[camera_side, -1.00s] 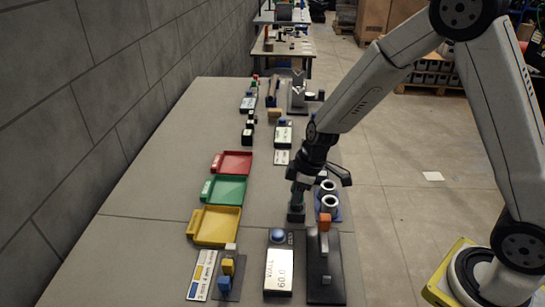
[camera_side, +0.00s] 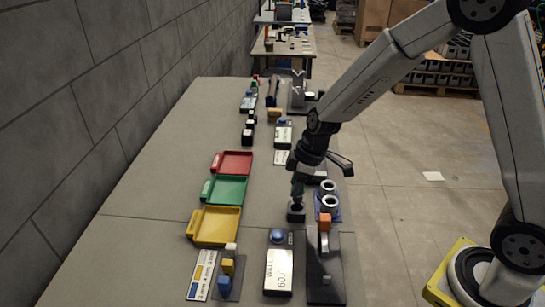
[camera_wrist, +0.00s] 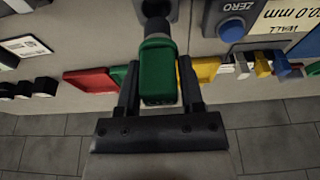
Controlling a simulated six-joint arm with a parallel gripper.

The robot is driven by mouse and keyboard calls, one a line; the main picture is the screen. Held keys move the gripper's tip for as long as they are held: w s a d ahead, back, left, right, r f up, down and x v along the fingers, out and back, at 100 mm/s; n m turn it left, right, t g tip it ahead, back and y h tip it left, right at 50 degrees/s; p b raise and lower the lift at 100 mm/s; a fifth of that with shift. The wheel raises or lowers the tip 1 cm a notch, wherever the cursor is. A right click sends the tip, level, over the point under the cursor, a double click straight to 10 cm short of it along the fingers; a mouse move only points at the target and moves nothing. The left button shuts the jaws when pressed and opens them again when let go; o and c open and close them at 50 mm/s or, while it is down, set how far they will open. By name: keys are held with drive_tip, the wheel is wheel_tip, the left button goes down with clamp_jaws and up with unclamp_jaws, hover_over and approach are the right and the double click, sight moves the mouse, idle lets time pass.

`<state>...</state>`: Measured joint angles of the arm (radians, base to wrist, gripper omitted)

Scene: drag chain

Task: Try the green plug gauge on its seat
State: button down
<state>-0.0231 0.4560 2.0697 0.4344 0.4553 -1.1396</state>
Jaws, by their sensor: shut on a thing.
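The green plug gauge (camera_wrist: 158,72) is between my gripper's fingers in the wrist view, green handle towards me, grey end pointing away. My gripper (camera_wrist: 160,88) is shut on its handle. Past the grey end is a dark block (camera_wrist: 172,12) at the top edge of the wrist view, probably the seat. In the side view my gripper (camera_side: 298,190) is just above a small dark block (camera_side: 296,215) with a round top. The gauge is hard to make out there. I cannot tell whether its tip is inside the block or only close above it.
Two metal rings (camera_side: 329,202) on a blue holder stand close right of the gripper. An orange-topped stand (camera_side: 325,265) and a wall gauge box (camera_side: 279,270) are in front. Yellow (camera_side: 214,226), green (camera_side: 224,190) and red (camera_side: 232,162) trays lie left.

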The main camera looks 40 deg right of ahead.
drive_tip(key=shift+r, duration=0.25)
idle(0.3)
drive_tip(key=shift+d+r, duration=0.1)
drive_tip(key=shift+d, duration=0.1)
drive_tip(key=s+d+r, duration=0.4)
drive_tip(key=s+d, duration=0.1)
drive_tip(key=d, duration=0.1)
drive_tip(key=shift+d+r, duration=0.15)
drive_tip(key=shift+d, duration=0.15)
drive_tip(key=shift+f, duration=0.2)
drive_tip(key=shift+f, duration=2.4)
drive_tip(key=shift+f, duration=1.1)
idle(0.5)
drive_tip(key=shift+w+r, duration=0.1)
drive_tip(key=shift+r, duration=0.5)
idle(0.7)
